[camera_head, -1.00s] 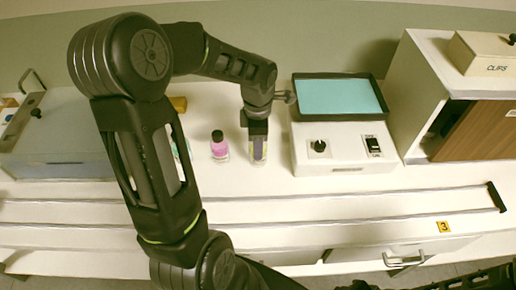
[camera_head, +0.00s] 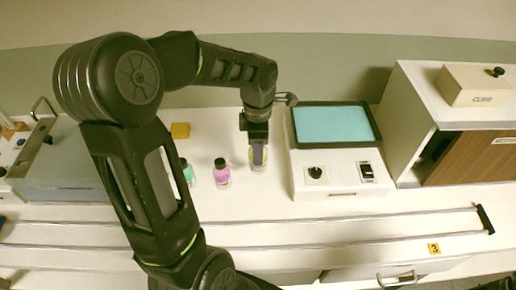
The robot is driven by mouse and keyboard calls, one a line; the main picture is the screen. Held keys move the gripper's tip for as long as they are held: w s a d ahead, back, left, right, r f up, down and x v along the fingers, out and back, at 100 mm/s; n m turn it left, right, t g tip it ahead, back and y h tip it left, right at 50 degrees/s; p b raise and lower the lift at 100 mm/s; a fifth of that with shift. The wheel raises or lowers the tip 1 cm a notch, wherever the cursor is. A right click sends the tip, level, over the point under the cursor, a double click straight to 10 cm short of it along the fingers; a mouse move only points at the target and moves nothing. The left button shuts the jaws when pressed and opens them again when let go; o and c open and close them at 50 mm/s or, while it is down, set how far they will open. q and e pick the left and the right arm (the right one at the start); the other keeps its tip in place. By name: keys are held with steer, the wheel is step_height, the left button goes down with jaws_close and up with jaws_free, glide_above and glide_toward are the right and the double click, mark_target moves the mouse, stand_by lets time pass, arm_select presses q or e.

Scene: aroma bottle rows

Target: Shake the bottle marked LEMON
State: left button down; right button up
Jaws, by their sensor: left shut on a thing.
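My left gripper (camera_head: 258,150) points down and is shut on a small clear bottle (camera_head: 257,168) at the middle of the white counter. The fingers cover most of this bottle, and I cannot read a label on it. I cannot tell whether its base touches the counter. A pink bottle with a black cap (camera_head: 221,174) stands upright just left of the gripper. A green bottle (camera_head: 188,172) stands further left, partly hidden by my left arm. No LEMON marking is readable. My right gripper is not in view.
A white device with a teal screen (camera_head: 334,124), a knob and a switch stands right of the gripper. A cabinet (camera_head: 410,125) with a CLIPS box (camera_head: 478,87) is at right. A yellow block (camera_head: 180,130) lies behind the bottles. Rails (camera_head: 340,221) run along the front.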

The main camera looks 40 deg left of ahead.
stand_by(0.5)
arm_select(q)
steer(key=shift+r+p, duration=1.15)
steer(key=shift+r, duration=1.85)
